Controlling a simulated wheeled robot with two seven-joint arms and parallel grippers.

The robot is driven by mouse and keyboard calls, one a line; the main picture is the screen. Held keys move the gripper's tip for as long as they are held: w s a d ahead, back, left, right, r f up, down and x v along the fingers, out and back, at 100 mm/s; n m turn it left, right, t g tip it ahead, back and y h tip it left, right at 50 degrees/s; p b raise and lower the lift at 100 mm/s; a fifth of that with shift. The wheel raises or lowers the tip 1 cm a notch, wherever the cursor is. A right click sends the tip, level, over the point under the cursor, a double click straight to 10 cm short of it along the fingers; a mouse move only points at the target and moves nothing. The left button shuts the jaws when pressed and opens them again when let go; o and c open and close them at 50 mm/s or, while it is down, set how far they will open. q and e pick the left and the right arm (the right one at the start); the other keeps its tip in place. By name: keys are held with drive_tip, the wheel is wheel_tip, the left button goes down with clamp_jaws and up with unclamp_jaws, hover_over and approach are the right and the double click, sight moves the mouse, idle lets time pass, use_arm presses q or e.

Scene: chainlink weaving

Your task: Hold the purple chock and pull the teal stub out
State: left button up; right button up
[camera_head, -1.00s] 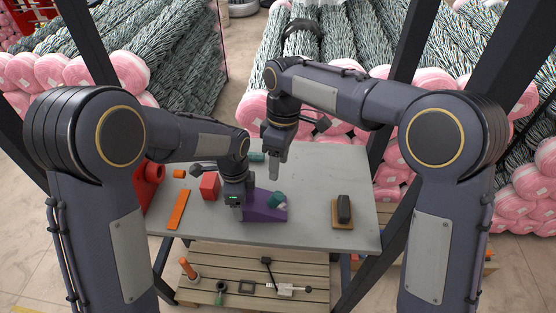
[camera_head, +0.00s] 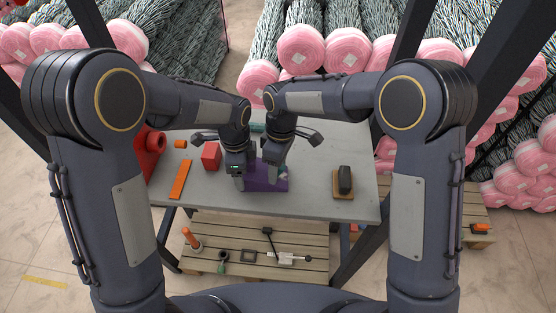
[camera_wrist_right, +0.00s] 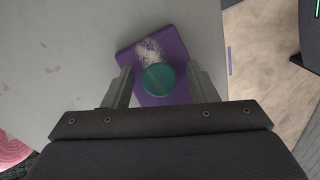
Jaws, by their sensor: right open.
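The purple chock (camera_head: 266,186) lies on the grey table near its middle. In the right wrist view the chock (camera_wrist_right: 178,45) has a pale patch on top, and the round end of the teal stub (camera_wrist_right: 160,79) stands out of it. My right gripper (camera_head: 270,176) is over the chock, its open fingers on either side of the stub with a gap to each. The stub is mostly hidden in the head view. My left gripper (camera_head: 238,181) is down at the chock's left end; its fingers are too hidden to tell whether they grip it.
A red block (camera_head: 211,156), an orange strip (camera_head: 180,180) and a large red part (camera_head: 150,146) are on the left. A dark piece on a tan base (camera_head: 342,184) is at right. A teal piece (camera_head: 257,128) lies behind. The table front is clear.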

drive_tip(key=shift+c, duration=0.2)
drive_tip(key=c, duration=1)
